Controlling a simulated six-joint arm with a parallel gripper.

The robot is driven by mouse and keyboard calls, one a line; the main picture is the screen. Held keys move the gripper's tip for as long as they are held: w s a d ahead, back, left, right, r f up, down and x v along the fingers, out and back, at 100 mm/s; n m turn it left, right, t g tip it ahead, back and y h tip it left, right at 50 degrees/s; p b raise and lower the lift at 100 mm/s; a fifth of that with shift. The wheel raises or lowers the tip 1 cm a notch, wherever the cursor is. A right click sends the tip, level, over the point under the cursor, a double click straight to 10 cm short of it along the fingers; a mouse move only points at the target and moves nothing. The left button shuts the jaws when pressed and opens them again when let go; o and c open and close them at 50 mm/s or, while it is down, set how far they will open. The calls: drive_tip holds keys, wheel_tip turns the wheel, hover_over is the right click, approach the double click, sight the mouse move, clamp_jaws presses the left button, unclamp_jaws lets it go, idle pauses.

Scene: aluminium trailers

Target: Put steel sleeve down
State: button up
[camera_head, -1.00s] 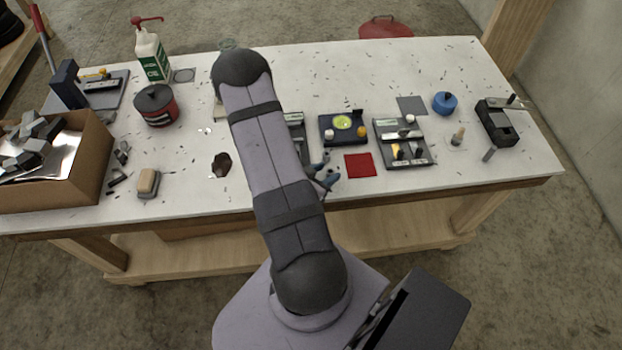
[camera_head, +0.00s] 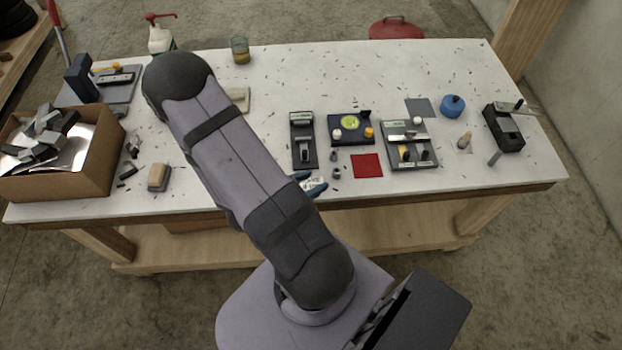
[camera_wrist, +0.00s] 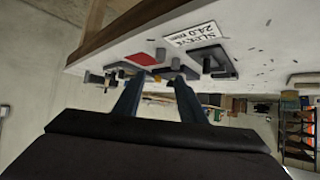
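My gripper (camera_head: 312,186) shows as blue fingertips at the table's front edge, partly hidden by my arm. In the wrist view the gripper (camera_wrist: 158,82) has its two fingers apart, with nothing held between them. Two small grey metal sleeves (camera_head: 337,173) (camera_head: 334,156) stand on the table just right of the gripper, clear of the fingers. I cannot tell which of them is the task's steel sleeve. A white label (camera_wrist: 188,38) reading "SLEEVE 24.0 mm" lies by them.
A gauge block stand (camera_head: 304,140) is behind the sleeves. A red square (camera_head: 367,166) lies to their right, with a dark tray (camera_head: 351,130) and a fixture plate (camera_head: 408,145) beyond. A cardboard box (camera_head: 68,180) of metal pieces stands at the left. Bare table lies at the back.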

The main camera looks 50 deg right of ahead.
drive_tip(key=w+a+t+y, duration=0.1)
drive_tip(key=w+a, duration=0.1)
drive_tip(key=w+a+f+n+y, duration=0.1)
drive_tip(key=w+a, duration=0.1)
drive_tip(key=w, duration=0.1)
drive_tip(key=w+a+n+t+y, duration=0.1)
drive_tip(key=w+a, duration=0.1)
drive_tip(key=shift+w+f+t+y, duration=0.25)
drive_tip(key=shift+t+y, duration=0.05)
drive_tip(key=shift+y, duration=0.1)
drive_tip(key=w+a+r+n+t+y, duration=0.1)
drive_tip(key=w+a+r+n+y, duration=0.15)
drive_tip(key=a, duration=0.35)
drive_tip(key=w+a+r+n+t+y, duration=0.1)
drive_tip(key=w+a+n+y, duration=0.2)
drive_tip(key=a, duration=0.4)
drive_tip(key=s+a+r+n+g+y, duration=0.2)
drive_tip(key=s+a+r+n+g, duration=0.2)
drive_tip(key=s+r+n, duration=0.6)
drive_tip(key=shift+s+n+g, duration=0.25)
drive_tip(key=shift+n+g, duration=0.05)
drive_tip(key=shift+n, duration=0.05)
drive_tip(key=shift+f, duration=0.1)
